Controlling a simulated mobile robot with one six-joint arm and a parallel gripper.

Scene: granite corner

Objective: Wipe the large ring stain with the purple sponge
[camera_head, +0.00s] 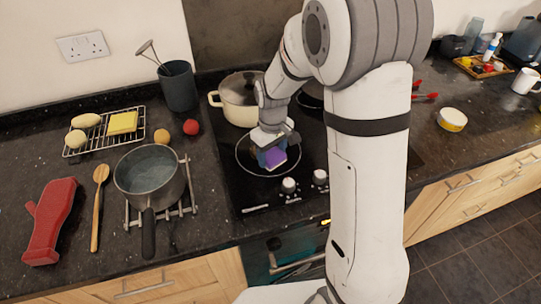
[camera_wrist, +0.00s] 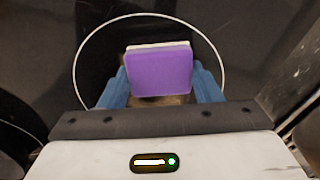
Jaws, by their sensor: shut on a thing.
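The purple sponge (camera_head: 274,158) is held in my gripper (camera_head: 270,151) over the black hob in the head view. In the wrist view the purple sponge (camera_wrist: 159,70) sits between the two blue fingers of my gripper (camera_wrist: 160,88), with a pale layer along its far edge. A large thin white ring (camera_wrist: 222,66) on the dark glass surrounds the sponge in the wrist view; its near part is hidden by my gripper. The ring also shows on the hob in the head view (camera_head: 237,164). I cannot tell whether the sponge touches the glass.
A cream pot (camera_head: 238,104) stands on the hob behind my gripper. Hob knobs (camera_head: 289,186) are close in front. A grey saucepan (camera_head: 149,176) stands left on a trivet, near a wooden spoon (camera_head: 98,200).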

